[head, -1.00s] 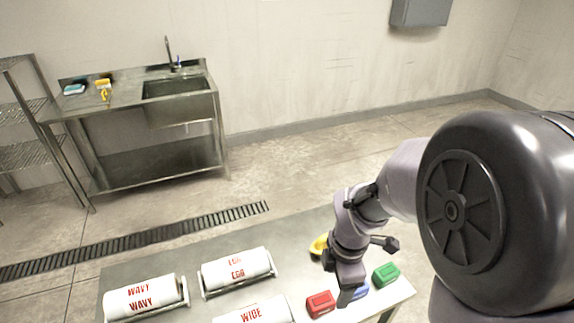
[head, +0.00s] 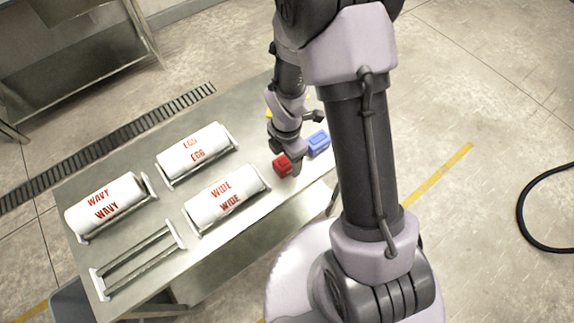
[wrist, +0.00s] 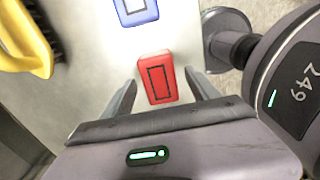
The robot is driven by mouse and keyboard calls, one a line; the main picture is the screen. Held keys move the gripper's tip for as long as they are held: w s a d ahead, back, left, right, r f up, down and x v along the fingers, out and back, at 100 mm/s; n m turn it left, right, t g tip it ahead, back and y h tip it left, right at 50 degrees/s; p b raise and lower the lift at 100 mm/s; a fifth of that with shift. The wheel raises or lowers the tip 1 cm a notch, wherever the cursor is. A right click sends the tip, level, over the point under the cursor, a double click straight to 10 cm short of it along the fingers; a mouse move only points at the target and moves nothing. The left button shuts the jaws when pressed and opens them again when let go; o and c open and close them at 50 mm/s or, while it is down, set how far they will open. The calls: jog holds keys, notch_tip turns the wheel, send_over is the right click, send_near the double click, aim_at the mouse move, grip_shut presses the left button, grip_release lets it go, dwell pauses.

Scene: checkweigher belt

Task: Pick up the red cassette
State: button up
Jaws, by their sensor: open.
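The red cassette (head: 282,163) lies on the metal table near its right end, partly covered by my gripper in the head view. In the wrist view the red cassette (wrist: 157,72) shows its top face with a dark rectangular outline. My gripper (wrist: 160,80) is open, with one finger on each side of the cassette's near part in that view. It holds nothing. I cannot tell how far the fingers reach down or whether they touch it. In the head view my gripper (head: 296,165) is just over the red cassette.
A blue cassette (head: 318,143) lies just beyond the red one and shows in the wrist view (wrist: 136,10). A yellow object (wrist: 32,38) is to the left. White rolls (head: 228,197) sit in holders on the table (head: 150,252), beside one empty holder (head: 137,262).

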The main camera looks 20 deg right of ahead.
jog(key=shift+f, duration=0.8)
jog(key=shift+r, duration=0.1)
grip_shut()
